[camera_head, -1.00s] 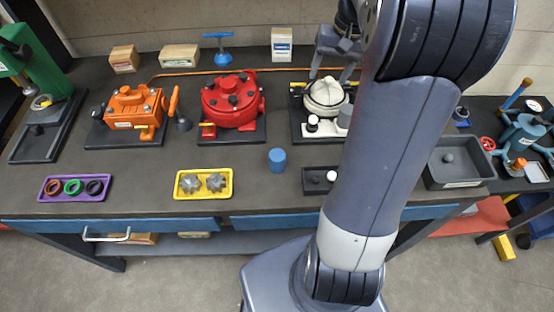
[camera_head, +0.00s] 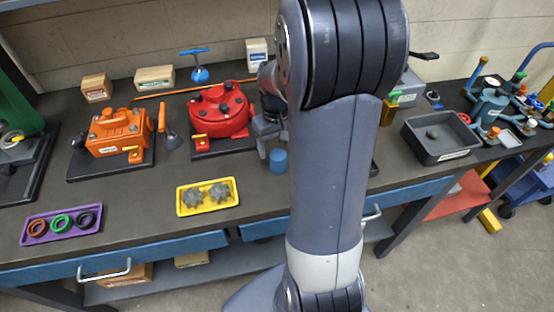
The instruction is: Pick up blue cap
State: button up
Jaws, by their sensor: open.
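The blue cap (camera_head: 278,163) is a small blue cylinder standing upright on the dark workbench, right of the red motor. My gripper (camera_head: 268,135) is open, with its fingers pointing down just behind and above the cap in the picture. I see no contact clearly, and the cap does not look held. My large grey-blue arm covers the area right of the cap.
The red motor (camera_head: 221,112) on its black base stands left of my gripper. A yellow tray (camera_head: 207,210) with two grey gears lies to the front left. A grey bin (camera_head: 440,154) stands to the right. The white motor seen before is hidden behind my arm.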

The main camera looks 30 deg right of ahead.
aim_at(278, 153)
jog(key=f, duration=0.3)
jog(key=f+p, duration=0.1)
jog(key=f, duration=0.1)
jog(key=shift+s, duration=0.3)
jog(key=c, duration=1.1)
